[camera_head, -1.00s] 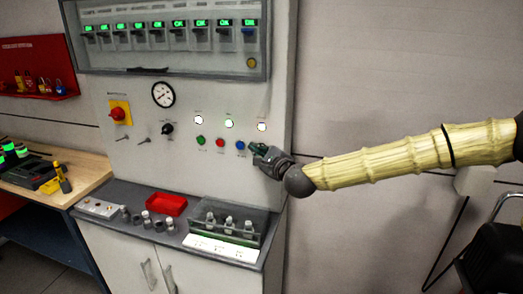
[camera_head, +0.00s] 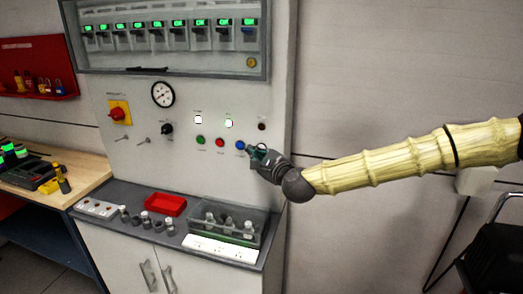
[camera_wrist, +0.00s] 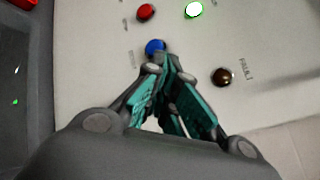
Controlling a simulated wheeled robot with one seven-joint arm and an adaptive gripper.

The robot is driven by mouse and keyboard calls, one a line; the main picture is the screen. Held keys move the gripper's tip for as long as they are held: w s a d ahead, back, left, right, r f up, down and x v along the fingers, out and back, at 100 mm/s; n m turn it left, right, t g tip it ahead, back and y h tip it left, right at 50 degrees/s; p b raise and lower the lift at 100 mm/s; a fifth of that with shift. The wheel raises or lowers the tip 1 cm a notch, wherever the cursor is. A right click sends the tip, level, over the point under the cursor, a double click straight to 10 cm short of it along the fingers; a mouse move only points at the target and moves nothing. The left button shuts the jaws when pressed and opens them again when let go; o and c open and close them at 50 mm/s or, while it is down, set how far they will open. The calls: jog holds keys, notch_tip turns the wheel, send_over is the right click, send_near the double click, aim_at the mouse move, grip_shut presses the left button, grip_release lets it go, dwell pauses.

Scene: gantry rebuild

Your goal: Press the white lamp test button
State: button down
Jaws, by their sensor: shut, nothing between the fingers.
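The white lamp test button cannot be made out in either view; my fingers cover the panel right of the blue button (camera_head: 240,145). My gripper (camera_head: 256,152) is shut and empty, its tips at the panel just right of the blue button. In the wrist view, my fingertips (camera_wrist: 170,72) sit just below the blue button (camera_wrist: 155,48), left of the dark fault lamp (camera_wrist: 222,77). Whether the tips touch the panel cannot be told. The fault lamp (camera_head: 262,127) is unlit; the white lamp (camera_head: 198,119) and green lamp (camera_head: 228,123) are lit.
A red button (camera_head: 220,142) and green button (camera_head: 200,139) lie left of the blue one. Below are a clear bin (camera_head: 207,228) with bottles and a red tray (camera_head: 166,205) on the grey ledge. A rotary switch (camera_head: 167,129) is further left.

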jog(key=shift+s+a+b, duration=0.1)
jog(key=shift+s+a, duration=0.15)
jog(key=shift+s, duration=0.45)
jog(key=shift+s+a+b, duration=0.15)
jog(key=shift+s+a, duration=0.1)
jog(key=shift+s, duration=0.5)
jog(key=shift+s+a+b, duration=0.1)
jog(key=shift+s+a, duration=0.15)
jog(key=shift+s, duration=0.45)
